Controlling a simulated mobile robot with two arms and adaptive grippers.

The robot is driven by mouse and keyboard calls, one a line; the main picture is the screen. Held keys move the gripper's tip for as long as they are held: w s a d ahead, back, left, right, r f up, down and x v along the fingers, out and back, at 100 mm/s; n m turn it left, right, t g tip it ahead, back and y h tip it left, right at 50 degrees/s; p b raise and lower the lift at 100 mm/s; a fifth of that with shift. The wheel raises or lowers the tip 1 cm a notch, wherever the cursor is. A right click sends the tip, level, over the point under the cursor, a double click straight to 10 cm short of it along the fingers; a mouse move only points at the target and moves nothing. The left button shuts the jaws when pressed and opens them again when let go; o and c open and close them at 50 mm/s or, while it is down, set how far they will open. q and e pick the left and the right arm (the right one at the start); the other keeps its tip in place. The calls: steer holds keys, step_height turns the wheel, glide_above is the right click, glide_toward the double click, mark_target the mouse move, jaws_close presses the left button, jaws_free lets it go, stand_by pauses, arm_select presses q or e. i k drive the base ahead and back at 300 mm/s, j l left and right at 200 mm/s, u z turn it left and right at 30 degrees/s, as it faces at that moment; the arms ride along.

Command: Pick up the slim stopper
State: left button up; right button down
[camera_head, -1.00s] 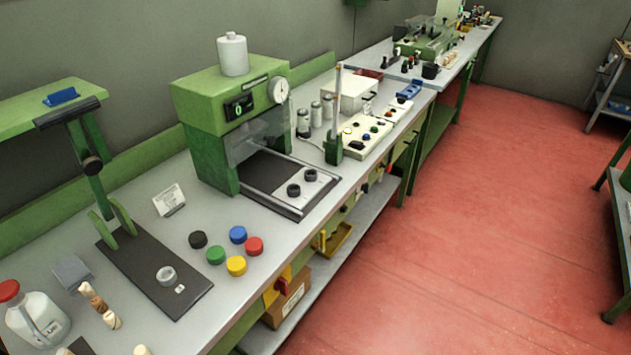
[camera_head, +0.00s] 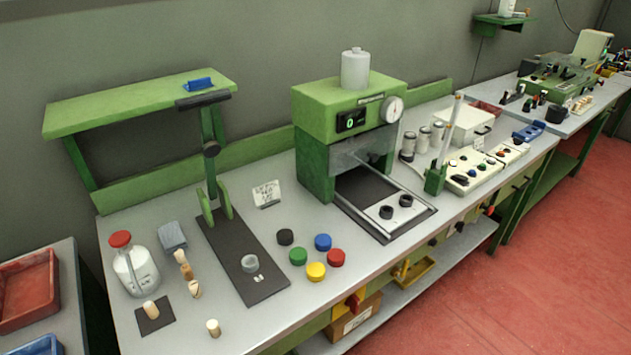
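Several small cork stoppers are at the front left of the grey bench (camera_head: 315,306). One pale stopper (camera_head: 151,310) stands on a small dark mat (camera_head: 165,322). Another pale stopper (camera_head: 213,328) stands alone to the right, near the bench's front edge. A loose row holds a tan stopper (camera_head: 180,257), a darker brown one (camera_head: 187,271) and a pale tilted one (camera_head: 194,290). They are too small for me to tell surely which is the slim one. Neither of my grippers is in view.
A red-capped bottle (camera_head: 136,270) and a grey block (camera_head: 172,237) stand close behind the stoppers. A green lever press with a dark base (camera_head: 260,286) is to their right, then coloured caps (camera_head: 316,271) and a green machine (camera_head: 349,110). A red tray (camera_head: 28,292) lies on a side table.

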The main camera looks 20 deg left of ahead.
mark_target(150, 308)
steer(key=u, duration=1.75)
